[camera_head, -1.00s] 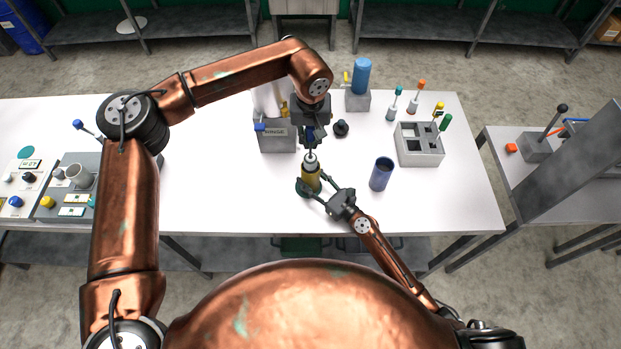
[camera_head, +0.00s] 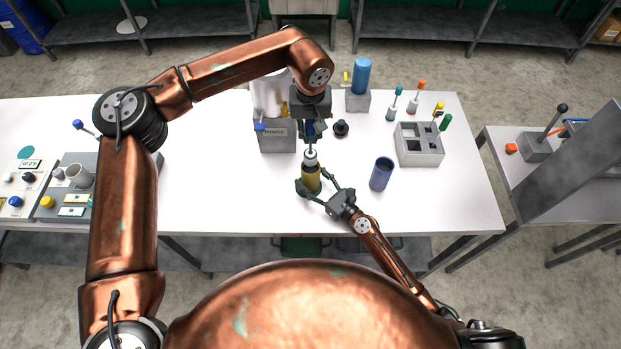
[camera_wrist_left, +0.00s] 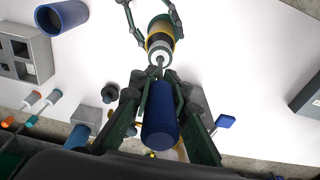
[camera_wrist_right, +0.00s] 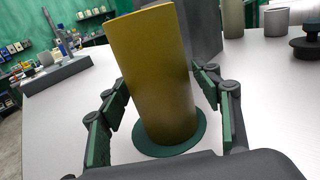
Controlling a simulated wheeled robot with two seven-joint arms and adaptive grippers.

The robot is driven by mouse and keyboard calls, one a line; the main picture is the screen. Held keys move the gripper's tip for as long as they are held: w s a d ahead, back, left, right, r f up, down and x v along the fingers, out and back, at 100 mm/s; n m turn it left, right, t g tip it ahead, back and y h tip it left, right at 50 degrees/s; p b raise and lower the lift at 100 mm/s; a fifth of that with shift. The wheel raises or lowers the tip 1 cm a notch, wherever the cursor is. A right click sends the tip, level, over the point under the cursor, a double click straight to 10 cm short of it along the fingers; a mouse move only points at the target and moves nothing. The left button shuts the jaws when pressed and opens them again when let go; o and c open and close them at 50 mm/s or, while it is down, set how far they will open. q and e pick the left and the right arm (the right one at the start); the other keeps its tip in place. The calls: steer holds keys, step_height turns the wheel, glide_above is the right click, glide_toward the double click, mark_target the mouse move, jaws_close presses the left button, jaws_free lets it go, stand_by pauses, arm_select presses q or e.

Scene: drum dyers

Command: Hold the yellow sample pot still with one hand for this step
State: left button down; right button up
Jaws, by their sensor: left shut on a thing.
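The yellow sample pot (camera_head: 312,181) stands upright on a dark green disc (camera_wrist_right: 170,135) near the table's front edge. My right gripper (camera_head: 316,190) has its fingers on either side of the pot. In the right wrist view, narrow gaps show between the fingers (camera_wrist_right: 160,95) and the pot (camera_wrist_right: 155,75), so it looks open around it. My left gripper (camera_head: 310,138) is shut on a blue-handled tool (camera_wrist_left: 159,115) above the pot. The tool's pale head (camera_head: 311,156) is at the pot's mouth; how deep it sits is hidden.
A blue cup (camera_head: 381,174) stands right of the pot, with a grey compartment rack (camera_head: 420,157) beyond. A grey RINSE container (camera_head: 276,138) and a small black knob-like piece (camera_head: 341,128) are behind. A grey block holds a blue cylinder (camera_head: 361,76). The table's front right is clear.

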steer(key=shift+o, duration=0.3)
steer(key=v, duration=1.2)
steer(key=shift+a, duration=0.1)
